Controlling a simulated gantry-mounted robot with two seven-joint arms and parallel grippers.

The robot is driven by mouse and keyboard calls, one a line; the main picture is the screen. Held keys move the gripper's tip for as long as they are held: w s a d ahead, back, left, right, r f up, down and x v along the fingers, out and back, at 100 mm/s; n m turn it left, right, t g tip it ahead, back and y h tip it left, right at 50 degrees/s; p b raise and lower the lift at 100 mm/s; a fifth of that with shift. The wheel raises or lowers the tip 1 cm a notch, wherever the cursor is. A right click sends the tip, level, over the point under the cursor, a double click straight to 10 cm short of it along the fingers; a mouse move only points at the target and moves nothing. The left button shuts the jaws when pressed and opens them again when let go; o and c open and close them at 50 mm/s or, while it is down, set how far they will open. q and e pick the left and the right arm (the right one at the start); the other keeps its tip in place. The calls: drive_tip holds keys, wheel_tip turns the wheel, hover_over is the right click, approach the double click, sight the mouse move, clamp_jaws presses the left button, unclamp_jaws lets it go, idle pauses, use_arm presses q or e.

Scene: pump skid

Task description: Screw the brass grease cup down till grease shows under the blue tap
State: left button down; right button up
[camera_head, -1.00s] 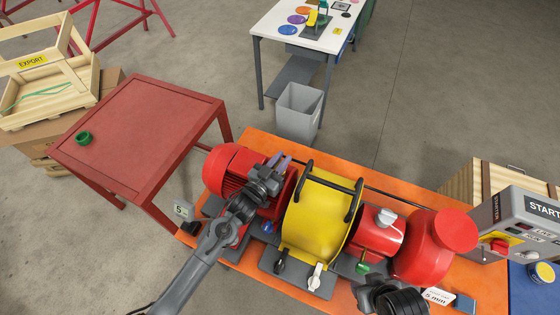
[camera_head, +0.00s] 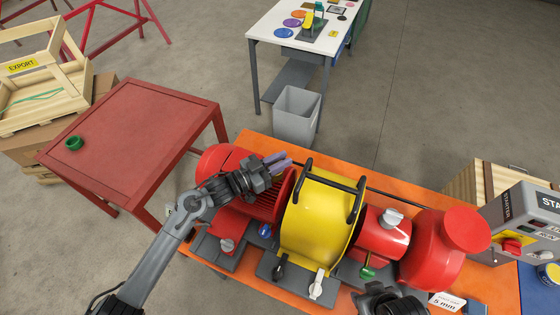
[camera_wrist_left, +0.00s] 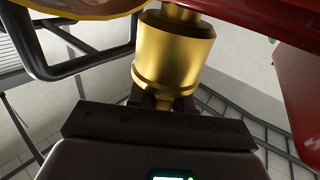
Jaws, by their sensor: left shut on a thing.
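My left gripper (camera_head: 277,163) reaches over the red finned motor (camera_head: 215,162), beside the yellow guard (camera_head: 322,215). The left wrist view shows the brass grease cup (camera_wrist_left: 175,55) at the jaws, with its narrower neck at the top of the picture. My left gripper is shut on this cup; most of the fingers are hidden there. The cup cannot be made out in the head view. A small blue tap (camera_head: 265,230) is at the skid's front, left of the guard; no grease can be made out. A dark part of my right arm (camera_head: 390,302) shows at the bottom; its jaws cannot be made out.
Black handles (camera_head: 355,203) rise from the guard. Several other taps line the front, including a green one (camera_head: 367,272). A red pump body (camera_head: 435,250) and the starter box (camera_head: 515,220) stand at the right. A red table (camera_head: 140,130) stands at the left.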

use_arm(q)
drive_tip(key=c, duration=1.1)
unclamp_jaws()
drive_tip(key=shift+a, duration=0.1)
drive_tip(key=b+v, duration=0.1)
drive_tip(key=v, duration=0.8)
drive_tip(key=shift+s+f+b, duration=0.1)
drive_tip(key=shift+b, duration=0.3)
drive_tip(key=shift+v, duration=0.8)
